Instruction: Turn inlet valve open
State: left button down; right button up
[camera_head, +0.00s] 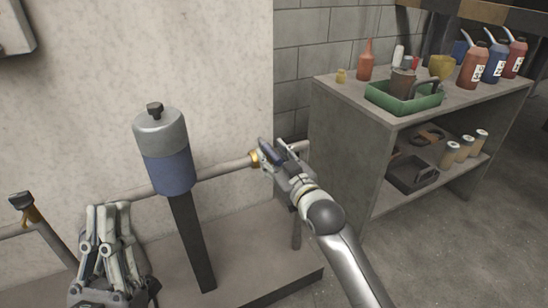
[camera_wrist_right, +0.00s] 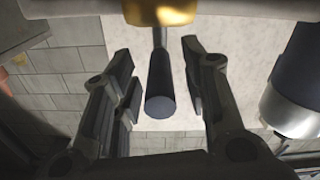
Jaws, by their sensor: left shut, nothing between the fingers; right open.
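A brass valve (camera_head: 255,158) sits on the horizontal pipe, right of the grey-and-blue canister. In the right wrist view the brass valve body (camera_wrist_right: 165,10) is at the top edge, and its dark lever handle (camera_wrist_right: 161,85) points toward the camera. My right gripper (camera_head: 275,150) is at this valve; in the wrist view its open fingers (camera_wrist_right: 160,85) stand on either side of the handle, with gaps visible on both sides. A second valve (camera_head: 30,208), yellow with a dark handle, is at the far left. My left gripper (camera_head: 108,207) is shut and empty, low at the left.
The canister (camera_head: 166,165) stands on a dark post between the grippers; it also shows at the right of the wrist view (camera_wrist_right: 305,85). A shelf unit (camera_head: 345,120) with a green tray (camera_head: 405,105) and several bottles stands to the right. Floor before it is clear.

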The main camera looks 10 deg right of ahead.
jog(key=shift+c, duration=0.5)
grip_shut()
